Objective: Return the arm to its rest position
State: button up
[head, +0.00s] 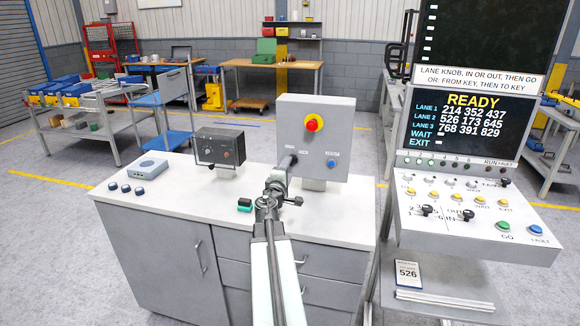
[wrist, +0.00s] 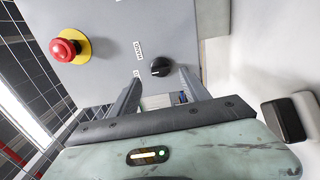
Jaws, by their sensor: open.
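My gripper (head: 290,160) is stretched forward over the white-topped bench, close to the front of a grey control box (head: 340,110). In the wrist view my gripper (wrist: 158,78) is open, its two fingers apart and pointing at the box face. A black knob (wrist: 160,67) on that face shows between the fingertips; I cannot tell whether they touch it. The box also carries a red mushroom button on a yellow disc (head: 313,123), which shows in the wrist view too (wrist: 65,49), and a blue button (head: 331,164).
A console (head: 470,220) with a READY screen (head: 470,123) stands close on the right. Open floor lies to the left.

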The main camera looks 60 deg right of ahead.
jog(key=shift+v, duration=1.1)
